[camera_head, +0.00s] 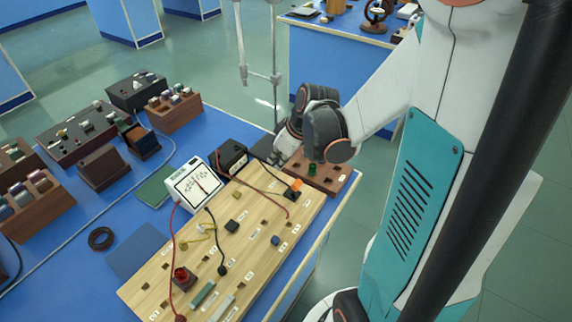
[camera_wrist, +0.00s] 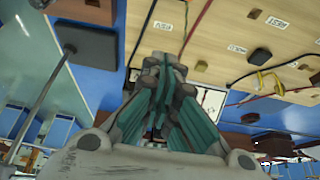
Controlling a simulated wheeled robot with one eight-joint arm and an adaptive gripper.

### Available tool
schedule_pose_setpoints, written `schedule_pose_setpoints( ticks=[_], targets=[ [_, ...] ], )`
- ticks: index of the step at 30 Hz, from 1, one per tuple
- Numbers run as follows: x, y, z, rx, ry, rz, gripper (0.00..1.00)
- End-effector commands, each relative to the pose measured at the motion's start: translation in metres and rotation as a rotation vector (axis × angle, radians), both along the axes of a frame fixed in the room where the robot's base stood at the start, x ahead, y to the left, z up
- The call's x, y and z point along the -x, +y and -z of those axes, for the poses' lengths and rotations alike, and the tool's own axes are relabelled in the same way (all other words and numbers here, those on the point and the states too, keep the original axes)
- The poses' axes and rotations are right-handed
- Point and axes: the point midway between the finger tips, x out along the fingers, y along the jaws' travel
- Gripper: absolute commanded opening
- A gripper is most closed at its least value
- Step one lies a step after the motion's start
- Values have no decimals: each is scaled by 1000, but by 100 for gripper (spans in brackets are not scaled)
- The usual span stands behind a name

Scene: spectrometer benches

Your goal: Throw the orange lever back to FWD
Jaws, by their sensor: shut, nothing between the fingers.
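The orange lever (camera_head: 297,185) stands on a small black base near the far right end of the pale wooden board (camera_head: 255,228). Its label is too small to read, so I cannot tell which way it is thrown. My gripper (camera_head: 273,157) is beyond the lever and a little to its left, partly hidden by my own wrist joints. In the wrist view my gripper (camera_wrist: 166,62) has its teal fingers together with nothing between them. I cannot pick out the lever in the wrist view.
A white meter (camera_head: 194,184) and a black box (camera_head: 230,157) stand left of the gripper. A brown block with a green knob (camera_head: 313,167) lies just beyond the lever. Red and black wires cross the board. Wooden racks stand at the far left.

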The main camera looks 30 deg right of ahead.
Motion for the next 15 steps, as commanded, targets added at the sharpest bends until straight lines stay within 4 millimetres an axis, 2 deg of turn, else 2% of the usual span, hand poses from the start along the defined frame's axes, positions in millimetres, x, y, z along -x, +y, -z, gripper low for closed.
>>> schedule_pose_setpoints(
  ticks=[1,3,9,15],
  targets=[
    [8,-4,-13,1,1,4,0],
    [16,-6,-25,1,1,4,0],
    [36,-15,-54,-1,1,5,0],
    [52,-21,-75,0,1,4,0]
  ],
)
